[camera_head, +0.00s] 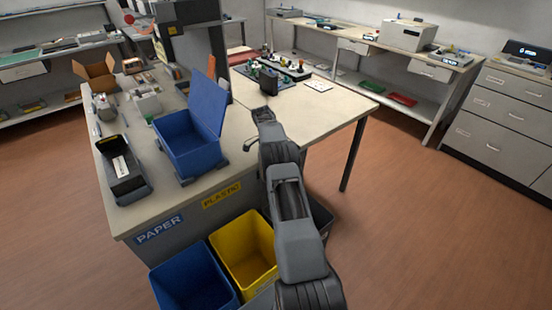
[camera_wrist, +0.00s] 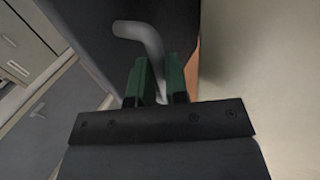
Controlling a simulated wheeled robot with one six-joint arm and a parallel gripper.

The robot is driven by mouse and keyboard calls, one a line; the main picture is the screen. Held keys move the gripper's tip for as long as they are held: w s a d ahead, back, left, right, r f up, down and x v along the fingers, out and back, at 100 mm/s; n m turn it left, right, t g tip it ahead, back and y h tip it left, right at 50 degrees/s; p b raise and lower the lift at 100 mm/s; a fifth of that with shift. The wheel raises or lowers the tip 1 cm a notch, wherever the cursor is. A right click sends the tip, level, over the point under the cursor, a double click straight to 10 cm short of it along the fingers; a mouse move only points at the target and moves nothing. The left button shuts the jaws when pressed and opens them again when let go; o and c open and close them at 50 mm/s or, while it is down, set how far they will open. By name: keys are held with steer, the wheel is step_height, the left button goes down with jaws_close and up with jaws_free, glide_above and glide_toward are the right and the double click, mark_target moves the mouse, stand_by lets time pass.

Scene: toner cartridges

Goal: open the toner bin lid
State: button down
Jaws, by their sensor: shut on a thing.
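A blue bin (camera_head: 187,150) stands on the table, with its blue lid (camera_head: 207,103) standing upright at its back right. It is the only lidded bin I can make out. In the wrist view my gripper (camera_wrist: 158,88) has its green fingers shut on a grey bent bar handle (camera_wrist: 140,32). The handle lies against a dark panel (camera_wrist: 95,25); I cannot tell what that panel belongs to. In the head view my arm hides the fingertips. A grey hook-shaped piece (camera_head: 250,147) shows just left of my arm; I cannot tell whether it is the same handle.
A black tray (camera_head: 123,171) sits left of the blue bin. Below the table edge stand an open blue bin (camera_head: 193,279) and a yellow bin (camera_head: 243,248), under paper and plastic labels. A drawer cabinet (camera_head: 502,130) stands at right. The floor between is clear.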

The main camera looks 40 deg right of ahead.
steer(key=shift+s+a+f, duration=0.1)
steer(key=shift+s+f, duration=0.05)
steer(key=shift+f, duration=0.45)
steer(key=c, duration=1.3)
jaws_free()
steer(key=shift+c, duration=0.2)
steer(key=shift+o, duration=1.1)
steer(key=shift+r, duration=0.2)
steer(key=shift+r, duration=0.1)
